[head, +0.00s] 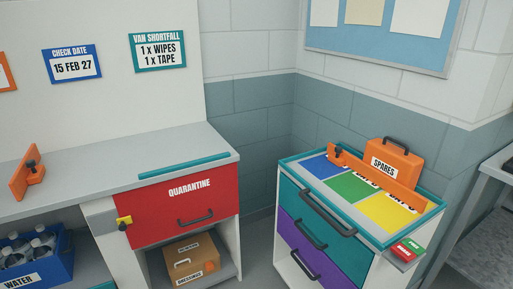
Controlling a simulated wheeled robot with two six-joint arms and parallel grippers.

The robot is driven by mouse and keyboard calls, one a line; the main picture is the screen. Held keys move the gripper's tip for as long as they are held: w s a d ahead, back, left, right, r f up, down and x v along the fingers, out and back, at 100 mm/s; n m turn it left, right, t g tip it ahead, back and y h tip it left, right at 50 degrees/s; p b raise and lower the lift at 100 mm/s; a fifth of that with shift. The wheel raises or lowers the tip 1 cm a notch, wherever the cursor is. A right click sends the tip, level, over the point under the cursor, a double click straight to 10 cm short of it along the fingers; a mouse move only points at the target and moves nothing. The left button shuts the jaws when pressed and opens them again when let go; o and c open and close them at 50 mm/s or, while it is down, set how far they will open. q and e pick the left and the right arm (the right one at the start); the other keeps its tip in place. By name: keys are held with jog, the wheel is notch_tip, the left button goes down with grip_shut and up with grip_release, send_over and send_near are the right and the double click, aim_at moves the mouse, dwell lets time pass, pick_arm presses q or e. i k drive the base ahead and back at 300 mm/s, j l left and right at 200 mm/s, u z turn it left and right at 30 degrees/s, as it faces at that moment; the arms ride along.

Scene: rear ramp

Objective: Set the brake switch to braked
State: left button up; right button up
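A small panel with a red part and a green part (408,248) sits at the near right corner of the drawer trolley (345,240). It looks like the brake switch. Its lettering is too small to read, and I cannot tell which way it is set. The trolley has a teal rim, teal and purple drawers with dark handles, and blue, green and yellow areas on top. Neither of my grippers is in view.
An orange bar (375,182) and an orange SPARES case (394,162) are on the trolley top. A counter (90,180) with a red QUARANTINE drawer (185,205) stands left. A grey table (485,215) stands right. Floor shows between counter and trolley.

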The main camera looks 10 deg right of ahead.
aim_at(408, 249)
jog(key=z, duration=1.35)
